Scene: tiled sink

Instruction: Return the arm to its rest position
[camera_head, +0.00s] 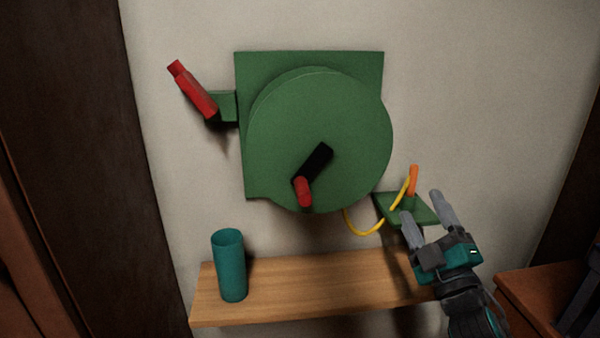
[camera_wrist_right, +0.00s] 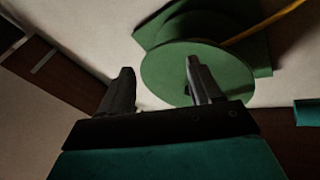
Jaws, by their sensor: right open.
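My right gripper (camera_head: 427,207) is in the head view at the lower right, raised in front of the wooden shelf's right end, with its fingers apart and nothing between them. Its two fingers also show in the right wrist view (camera_wrist_right: 158,88), spread apart, with a green disc (camera_wrist_right: 170,72) behind them. In the head view the fingertips overlap the small green plate (camera_head: 386,204); I cannot tell whether they touch it. An orange peg (camera_head: 413,180) stands on that plate, with a yellow cord beside it. My left gripper is not in view.
A large green drum (camera_head: 330,115) with a black crank and red knob is on the wall. A red lever (camera_head: 192,90) sticks out at its left. A teal cup (camera_head: 230,265) stands upright on the wooden shelf (camera_head: 320,290). The shelf's middle is clear. A brown cabinet (camera_head: 545,290) is at right.

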